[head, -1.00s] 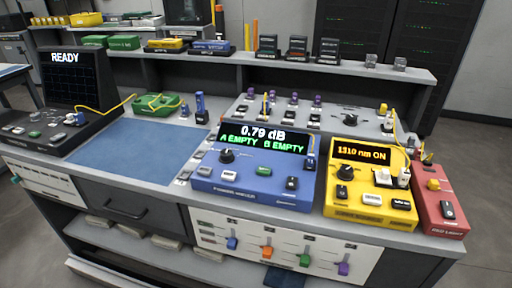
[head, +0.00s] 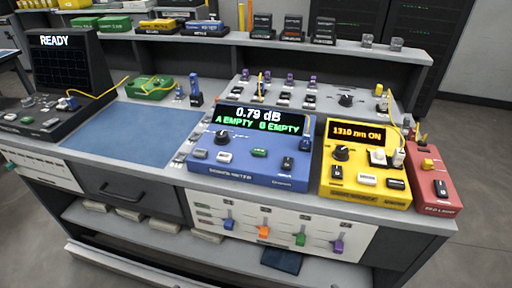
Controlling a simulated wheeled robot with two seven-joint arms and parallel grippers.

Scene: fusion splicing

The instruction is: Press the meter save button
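The blue power meter (head: 247,175) sits on the bench top, right of the blue mat. Its screen (head: 260,121) reads "0.79 dB", "A EMPTY" and "B EMPTY". On its sloped face are a black knob (head: 222,137), two pale buttons at the left, a green button (head: 259,152) and a black switch (head: 288,162). The button labels are too small to read, so I cannot tell which one is the save button. Neither of my grippers is in view.
A yellow light source (head: 352,195) reading "1310 nm ON" and a red box (head: 436,190) stand right of the meter. A black splicer (head: 66,75) showing "READY" is at the left. The blue mat (head: 140,133) is clear. Colored sliders line the front panel (head: 205,212) below.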

